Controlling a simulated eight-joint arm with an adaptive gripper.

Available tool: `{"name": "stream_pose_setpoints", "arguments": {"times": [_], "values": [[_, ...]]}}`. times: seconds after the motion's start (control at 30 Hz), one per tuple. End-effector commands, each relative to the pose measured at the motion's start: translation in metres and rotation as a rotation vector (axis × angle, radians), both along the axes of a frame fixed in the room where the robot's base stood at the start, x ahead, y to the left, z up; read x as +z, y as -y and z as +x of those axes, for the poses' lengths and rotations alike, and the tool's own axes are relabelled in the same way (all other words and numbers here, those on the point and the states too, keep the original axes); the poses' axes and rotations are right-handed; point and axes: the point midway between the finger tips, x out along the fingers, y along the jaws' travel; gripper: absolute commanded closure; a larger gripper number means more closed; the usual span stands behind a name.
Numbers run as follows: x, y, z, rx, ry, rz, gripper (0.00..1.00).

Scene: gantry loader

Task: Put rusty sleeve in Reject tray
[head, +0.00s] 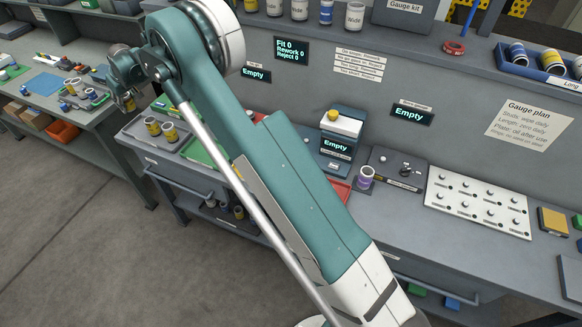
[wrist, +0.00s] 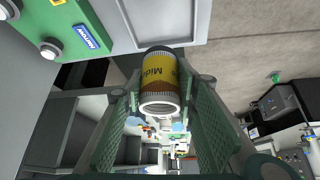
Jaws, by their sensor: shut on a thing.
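My gripper (wrist: 160,92) is shut on a sleeve (wrist: 159,72) with a yellow band reading "Mid…", a pale ringed end and brownish patches beside the band. In the head view my gripper (head: 126,92) is at the far left, raised above the left end of the bench; the sleeve in it is small and hard to make out there. A red tray (head: 341,189), probably the Reject tray, shows only partly behind my arm, right of the middle. Its label is not readable.
Two yellow-banded sleeves (head: 153,126) stand in a grey tray (head: 133,134) on the bench. A green tray (head: 203,151) is partly behind my arm. A gauge (head: 341,125), a purple-banded sleeve (head: 365,177) and a white peg board (head: 477,204) are to the right.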

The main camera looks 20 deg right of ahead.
Motion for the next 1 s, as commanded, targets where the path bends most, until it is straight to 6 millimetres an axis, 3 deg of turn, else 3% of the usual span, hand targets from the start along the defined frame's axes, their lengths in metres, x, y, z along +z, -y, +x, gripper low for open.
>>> {"name": "stream_pose_setpoints", "arguments": {"times": [0.17, 0.37, 0.67, 1.0], "values": [[0.003, 0.01, -0.001, -0.005, 0.0, 0.0, 0.89], [0.011, 0.038, -0.007, -0.017, 0.0, -0.001, 0.89], [0.028, 0.108, -0.025, -0.05, -0.002, -0.001, 0.89], [0.046, 0.19, -0.057, -0.089, -0.003, -0.002, 0.89]]}}
